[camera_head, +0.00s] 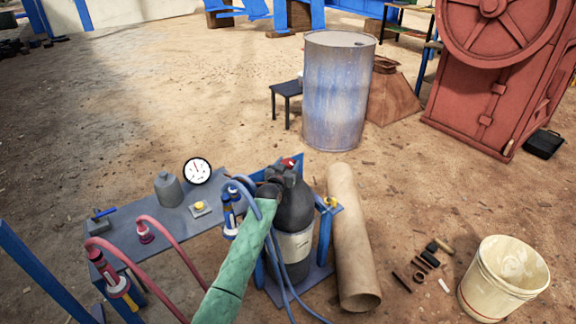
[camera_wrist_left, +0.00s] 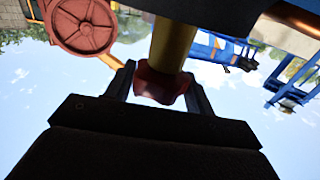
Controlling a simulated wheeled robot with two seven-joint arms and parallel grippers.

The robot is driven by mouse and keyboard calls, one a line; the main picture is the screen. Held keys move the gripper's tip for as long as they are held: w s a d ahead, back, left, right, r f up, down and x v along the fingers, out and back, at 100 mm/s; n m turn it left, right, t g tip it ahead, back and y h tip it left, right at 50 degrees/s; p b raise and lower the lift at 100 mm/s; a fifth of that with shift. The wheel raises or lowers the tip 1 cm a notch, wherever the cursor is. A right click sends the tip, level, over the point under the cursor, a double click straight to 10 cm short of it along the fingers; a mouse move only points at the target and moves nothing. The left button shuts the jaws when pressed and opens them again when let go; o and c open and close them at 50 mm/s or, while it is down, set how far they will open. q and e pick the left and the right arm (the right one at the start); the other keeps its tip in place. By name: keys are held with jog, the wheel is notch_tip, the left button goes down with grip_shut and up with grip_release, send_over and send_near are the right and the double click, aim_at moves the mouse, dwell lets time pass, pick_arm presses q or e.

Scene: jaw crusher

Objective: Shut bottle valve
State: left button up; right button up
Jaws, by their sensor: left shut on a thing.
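The dark gas bottle (camera_head: 296,210) with a pale label stands upright in a blue stand. Its red valve knob (camera_head: 288,162) is at the top and is partly hidden by my gripper. My left gripper (camera_head: 277,176) comes in over the bottle's top on a green-sleeved arm. In the left wrist view, the fingers of my left gripper (camera_wrist_left: 159,82) are on either side of the red valve knob (camera_wrist_left: 160,88), shut on it. A brass-coloured stem (camera_wrist_left: 172,45) runs up from the knob in that picture. My right gripper is in neither view.
A blue-grey bench (camera_head: 150,212) with a gauge (camera_head: 197,171) and red hoses is left of the bottle. Blue hoses (camera_head: 277,262) hang in front of the bottle. A cardboard tube (camera_head: 350,240) leans close on its right. A white bucket (camera_head: 504,280) and a drum (camera_head: 336,95) stand apart.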

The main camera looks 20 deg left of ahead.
pick_arm(q)
jog(key=shift+r, duration=0.1)
jog(key=o, duration=1)
jog(key=shift+c, duration=0.2)
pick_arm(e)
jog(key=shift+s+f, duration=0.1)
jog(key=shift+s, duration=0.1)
pick_arm(q)
jog(key=shift+s, duration=0.15)
jog(key=shift+s+f, duration=0.2)
jog(key=shift+s, duration=0.05)
jog(key=s, duration=0.7)
jog(key=shift+a+b, duration=0.25)
jog(key=shift+b, duration=0.2)
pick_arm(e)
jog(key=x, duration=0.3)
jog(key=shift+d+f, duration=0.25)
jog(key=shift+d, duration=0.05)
